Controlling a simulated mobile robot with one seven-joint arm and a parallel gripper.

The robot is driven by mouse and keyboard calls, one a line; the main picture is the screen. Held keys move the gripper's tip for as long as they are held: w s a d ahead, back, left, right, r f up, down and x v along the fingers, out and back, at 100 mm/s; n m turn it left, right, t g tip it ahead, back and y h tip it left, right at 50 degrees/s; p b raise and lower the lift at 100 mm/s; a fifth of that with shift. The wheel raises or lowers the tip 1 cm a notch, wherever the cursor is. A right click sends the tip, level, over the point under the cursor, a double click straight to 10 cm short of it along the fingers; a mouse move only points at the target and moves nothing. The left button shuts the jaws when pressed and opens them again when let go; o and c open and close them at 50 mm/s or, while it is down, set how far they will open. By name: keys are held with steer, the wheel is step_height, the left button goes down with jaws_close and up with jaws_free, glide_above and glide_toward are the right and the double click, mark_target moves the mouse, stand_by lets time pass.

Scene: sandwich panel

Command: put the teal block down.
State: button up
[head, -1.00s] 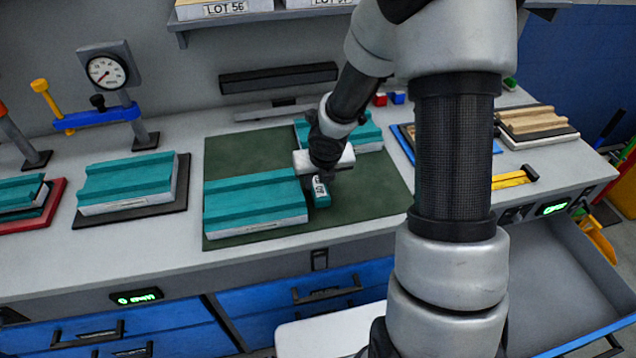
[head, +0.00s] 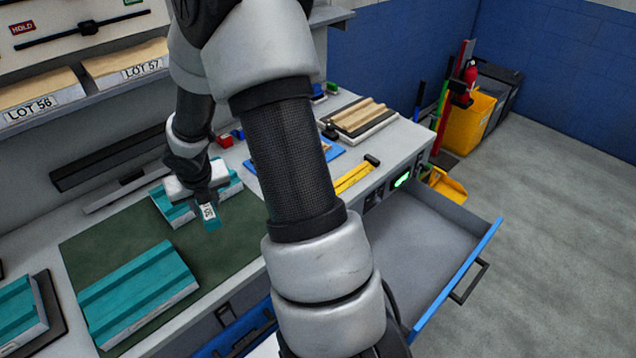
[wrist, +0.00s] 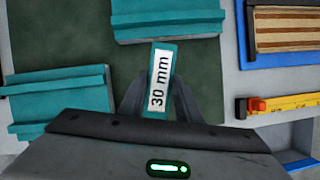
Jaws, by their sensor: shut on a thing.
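The teal block (head: 208,216) is small, with a white label; in the wrist view the label on the block (wrist: 168,55) reads "30 mm". My gripper (head: 207,205) is shut on it, with a finger on each side (wrist: 159,95). The block is over the dark green mat (head: 110,228), in front of the far teal panel (head: 176,210). I cannot tell whether it touches the mat. A larger teal panel (head: 135,290) lies on the mat at the near left.
An open, empty-looking drawer (head: 425,250) juts out at the right. A yellow tool (head: 353,178) and a blue-edged tray (wrist: 290,55) lie right of the mat. The mat right of the near panel is bare.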

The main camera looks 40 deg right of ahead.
steer(key=s+d+m+g+h+b, duration=0.15)
steer(key=d+m, duration=0.65)
steer(key=d, duration=1.1)
steer(key=s+d+m+g+h+b, duration=0.2)
steer(key=d+m, duration=0.5)
steer(key=d, duration=1.1)
steer(key=shift+g, duration=0.45)
steer(key=shift+s+f+p, duration=0.2)
steer(key=shift+f, duration=1.35)
steer(key=shift+s+f+p, duration=0.15)
steer(key=shift+s+f, duration=0.1)
steer(key=shift+f, duration=1.35)
steer(key=shift+s+f+p, duration=0.2)
steer(key=shift+f, duration=1.35)
steer(key=o, duration=1.2)
